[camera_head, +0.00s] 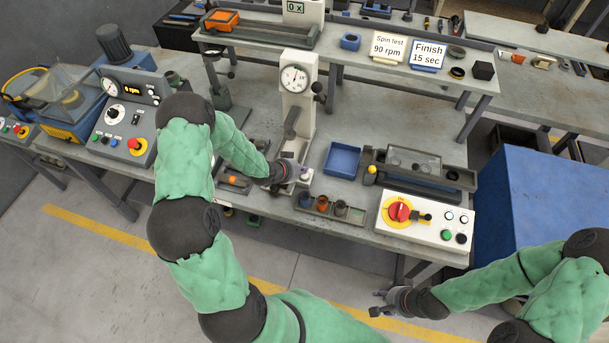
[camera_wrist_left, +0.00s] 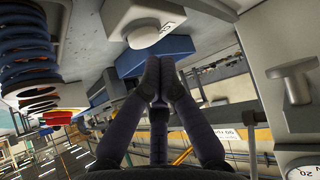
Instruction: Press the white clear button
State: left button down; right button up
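A round white button-like knob (camera_wrist_left: 150,32) stands out from a pale grey box in the left wrist view, with a label beside it too small and cut off to read. My left gripper (camera_wrist_left: 155,68) has its fingertips together, empty, just below the knob in that view and apart from it in the picture. In the head view my left gripper (camera_head: 303,176) is at the base of the pale arbor press (camera_head: 299,100), and the button cannot be made out there. My right gripper (camera_head: 376,302) is empty, fingers apart, in front of the bench.
A blue tray (camera_head: 342,160) lies right of the press. A small tray (camera_head: 325,209) with coloured parts is at the bench's front edge. A white control box (camera_head: 425,222) with a red switch is further right. A grey control panel (camera_head: 122,128) stands at left.

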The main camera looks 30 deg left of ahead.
aim_at(304, 177)
pick_arm(q)
jog(key=shift+f, duration=0.15)
dwell(0.8)
jog(key=shift+f+b, duration=0.3)
jog(key=shift+b, duration=0.15)
jog(key=shift+f, duration=0.25)
dwell(0.4)
jog(key=shift+s+d+f+b, duration=0.3)
jog(key=shift+s+f+b, duration=0.2)
jog(key=shift+f+b, duration=0.2)
dwell(0.4)
jog(key=shift+a, duration=0.15)
jog(key=shift+w+r, duration=0.1)
jog(key=shift+r, duration=0.05)
jog(key=shift+w+r+p, duration=0.25)
jog(key=shift+r+p, duration=0.2)
jog(key=shift+r, duration=0.1)
jog(key=shift+w+r+p, duration=0.2)
jog(key=shift+r+p, duration=0.2)
jog(key=shift+r, duration=0.15)
jog(key=shift+a, duration=0.1)
jog(key=shift+r, duration=0.1)
